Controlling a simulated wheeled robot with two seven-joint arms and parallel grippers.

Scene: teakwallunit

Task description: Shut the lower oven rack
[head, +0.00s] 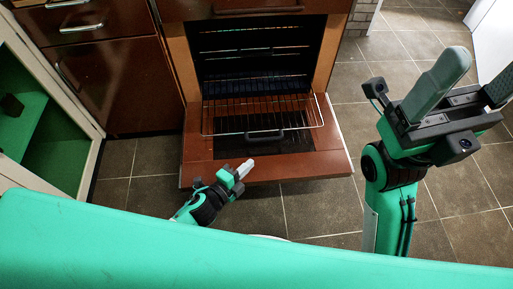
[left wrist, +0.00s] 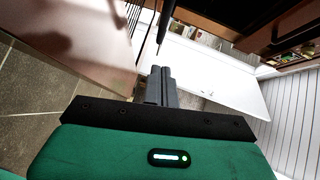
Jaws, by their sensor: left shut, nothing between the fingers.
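The lower oven rack (head: 225,122) is a wire rack pulled out of the oven cavity (head: 255,50), above the lowered brown oven door (head: 200,155). A dark handle bar (head: 264,134) shows on the door below the rack's front edge. My left gripper (head: 246,168) is over the front part of the door, in front of the rack and apart from it. In the left wrist view its fingers (left wrist: 160,85) are closed together and empty. My right gripper (head: 465,85) is raised at the right, its fingers spread, away from the oven.
Brown drawers and a cupboard (head: 115,85) stand left of the oven. A pale-framed cabinet with a green inside (head: 45,130) is at the far left. Tiled floor (head: 320,205) is clear in front and to the right.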

